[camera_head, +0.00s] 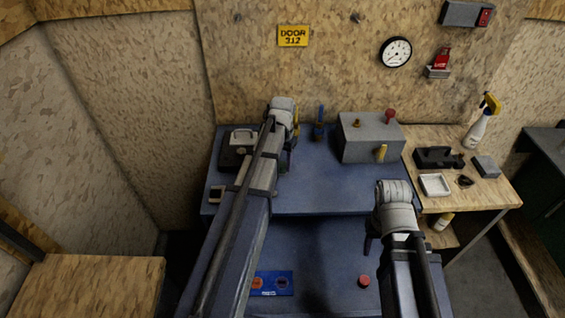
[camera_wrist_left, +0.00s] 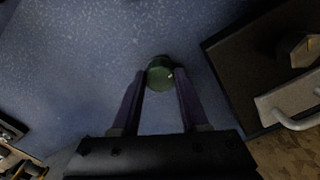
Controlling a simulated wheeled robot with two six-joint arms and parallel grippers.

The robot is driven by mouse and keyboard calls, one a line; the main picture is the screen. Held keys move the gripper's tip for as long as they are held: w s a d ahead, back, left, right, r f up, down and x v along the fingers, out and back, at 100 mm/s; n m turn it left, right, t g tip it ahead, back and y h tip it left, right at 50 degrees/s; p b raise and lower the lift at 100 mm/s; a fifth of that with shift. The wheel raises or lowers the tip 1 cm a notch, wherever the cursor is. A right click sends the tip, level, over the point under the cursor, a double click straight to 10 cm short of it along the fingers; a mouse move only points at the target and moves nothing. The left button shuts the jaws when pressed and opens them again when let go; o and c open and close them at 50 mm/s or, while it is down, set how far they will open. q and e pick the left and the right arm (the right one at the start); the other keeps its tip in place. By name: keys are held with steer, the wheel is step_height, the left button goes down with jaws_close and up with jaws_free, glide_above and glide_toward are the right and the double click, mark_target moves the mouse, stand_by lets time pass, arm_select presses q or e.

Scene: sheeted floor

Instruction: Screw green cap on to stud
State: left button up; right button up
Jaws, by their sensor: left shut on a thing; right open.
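The green cap (camera_wrist_left: 160,74) sits between the fingertips of my left gripper (camera_wrist_left: 161,80) in the left wrist view, over the blue surface. My left gripper (camera_head: 284,160) is shut on it. I cannot pick out the stud for certain; a blue upright piece (camera_head: 319,124) stands at the back of the bench.
A grey box (camera_head: 370,137) with several coloured knobs stands at the back right. A dark case (camera_head: 233,158) with a handle lies left of my left gripper; its handle (camera_wrist_left: 292,110) shows in the wrist view. A red button (camera_head: 364,281) is in front.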

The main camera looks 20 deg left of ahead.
arm_select(q)
jaws_close()
steer(key=m, duration=1.3)
steer(key=shift+m, duration=0.4)
steer(key=m, duration=0.5)
steer(key=shift+m, duration=0.4)
steer(key=o, duration=0.8)
jaws_free()
steer(key=shift+c, duration=0.2)
